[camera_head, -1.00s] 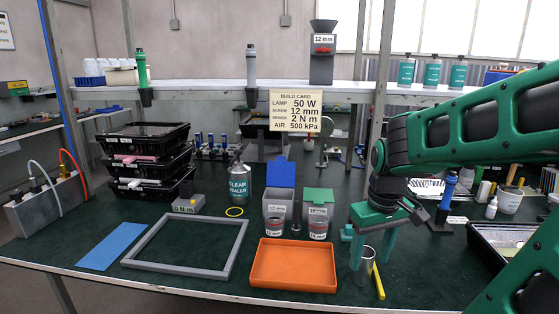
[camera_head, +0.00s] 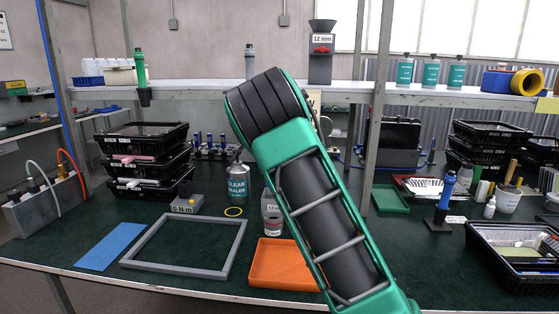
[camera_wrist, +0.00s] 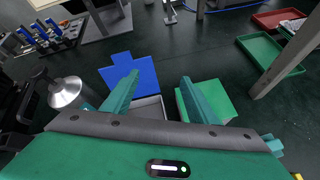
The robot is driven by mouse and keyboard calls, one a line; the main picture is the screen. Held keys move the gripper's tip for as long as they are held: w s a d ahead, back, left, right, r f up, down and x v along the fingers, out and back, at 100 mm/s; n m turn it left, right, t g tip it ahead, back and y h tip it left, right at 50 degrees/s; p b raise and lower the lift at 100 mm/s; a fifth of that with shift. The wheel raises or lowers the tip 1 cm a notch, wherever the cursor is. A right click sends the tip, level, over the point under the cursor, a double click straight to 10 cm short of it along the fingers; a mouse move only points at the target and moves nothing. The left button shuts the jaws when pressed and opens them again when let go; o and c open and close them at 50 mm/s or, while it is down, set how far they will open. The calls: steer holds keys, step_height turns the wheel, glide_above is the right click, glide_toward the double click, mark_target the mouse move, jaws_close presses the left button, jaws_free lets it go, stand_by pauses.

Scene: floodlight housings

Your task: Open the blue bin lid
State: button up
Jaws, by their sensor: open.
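In the wrist view the blue lid (camera_wrist: 145,78) stands swung back behind its grey bin (camera_wrist: 150,106), whose inside shows in front of it. My gripper (camera_wrist: 159,79) is open and empty above this bin. Its left finger overlaps the lid's left part in the picture; I cannot tell whether they touch. The right finger lies over the neighbouring green lid (camera_wrist: 212,101), which looks closed. In the head view my arm hides the blue lid and my gripper. Only a strip of the grey bin (camera_head: 269,204) shows left of the arm.
A grey frame (camera_head: 185,246) lies front left. An upright post (camera_wrist: 285,62) stands to the right in the wrist view.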

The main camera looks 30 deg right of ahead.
steer(key=w+a+r+n+t, duration=0.1)
steer(key=w+a+n+t, duration=0.1)
steer(key=w+a+n, duration=0.4)
steer(key=shift+m, duration=0.6)
steer(key=x, duration=0.4)
steer(key=d+x, duration=0.1)
steer(key=x, duration=0.2)
steer(key=r+x, duration=0.1)
steer(key=x, duration=0.3)
steer(key=shift+d+f, duration=0.15)
steer(key=shift+d, duration=0.2)
